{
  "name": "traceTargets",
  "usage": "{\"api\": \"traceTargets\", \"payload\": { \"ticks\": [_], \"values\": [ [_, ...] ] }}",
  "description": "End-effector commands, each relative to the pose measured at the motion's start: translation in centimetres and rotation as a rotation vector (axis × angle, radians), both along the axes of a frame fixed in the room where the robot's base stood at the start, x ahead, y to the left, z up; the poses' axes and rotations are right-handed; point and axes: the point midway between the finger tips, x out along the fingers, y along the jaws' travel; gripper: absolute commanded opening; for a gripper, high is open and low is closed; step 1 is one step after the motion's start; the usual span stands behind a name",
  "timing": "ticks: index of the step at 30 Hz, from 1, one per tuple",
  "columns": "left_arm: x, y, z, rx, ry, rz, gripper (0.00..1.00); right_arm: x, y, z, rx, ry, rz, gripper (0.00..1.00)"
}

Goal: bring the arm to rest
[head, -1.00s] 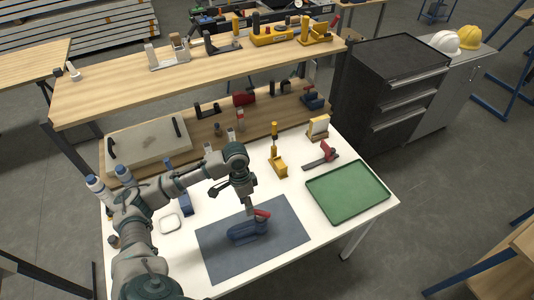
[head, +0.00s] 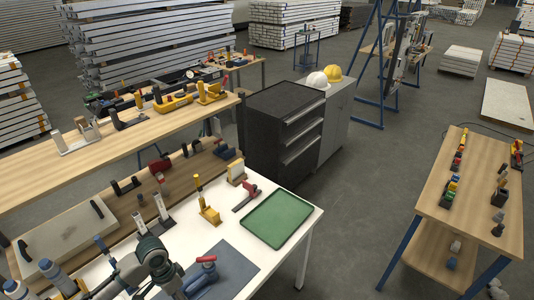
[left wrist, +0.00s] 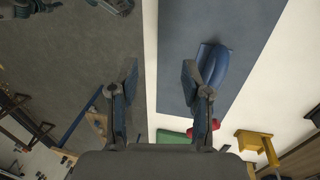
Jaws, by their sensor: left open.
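My left arm comes in at the bottom left of the head view, with its wrist (head: 160,268) just left of the blue tool (head: 201,284). The tool has a red handle (head: 206,259) and sits on the grey-blue mat (head: 236,262). In the left wrist view my left gripper (left wrist: 160,82) is open, with nothing between its fingers. The blue tool (left wrist: 216,66) lies on the mat (left wrist: 192,30) beside the right-hand finger, which partly overlaps it in the picture. My right gripper is not in view.
A green tray (head: 277,219), a yellow tool (head: 208,205) and a red-handled clamp (head: 246,196) stand on the white table. A wooden shelf (head: 130,205) with tools runs behind. A dark cabinet (head: 281,140) stands beyond. Open floor (head: 350,210) lies to the right.

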Motion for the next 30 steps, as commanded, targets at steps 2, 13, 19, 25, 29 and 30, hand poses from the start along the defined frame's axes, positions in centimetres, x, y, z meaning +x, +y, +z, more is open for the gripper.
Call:
{"api": "traceTargets", "payload": {
  "ticks": [2, 13, 19, 25, 29, 30],
  "values": [
    [-0.4, -1.0, -1.1, -0.01, -0.007, -0.018, 0.48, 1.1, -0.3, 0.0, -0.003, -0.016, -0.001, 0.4],
    [-2.4, -6.2, -5.7, -0.061, -0.098, -0.061, 0.48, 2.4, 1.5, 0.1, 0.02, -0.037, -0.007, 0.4],
    [-4.6, -10.1, -8.8, -0.12, -0.182, -0.034, 0.48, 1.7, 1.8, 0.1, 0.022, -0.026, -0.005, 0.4],
    [-8.4, -12.4, -11.8, -0.17, -0.293, 0.134, 0.48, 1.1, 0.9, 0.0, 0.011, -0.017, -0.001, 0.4],
    [-10.6, -11.3, -12.9, -0.138, -0.337, 0.266, 0.48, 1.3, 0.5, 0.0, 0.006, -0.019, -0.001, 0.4],
    [-11.2, -10.8, -13.2, -0.122, -0.346, 0.303, 0.48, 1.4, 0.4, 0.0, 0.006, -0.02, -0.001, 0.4]
  ]
}}
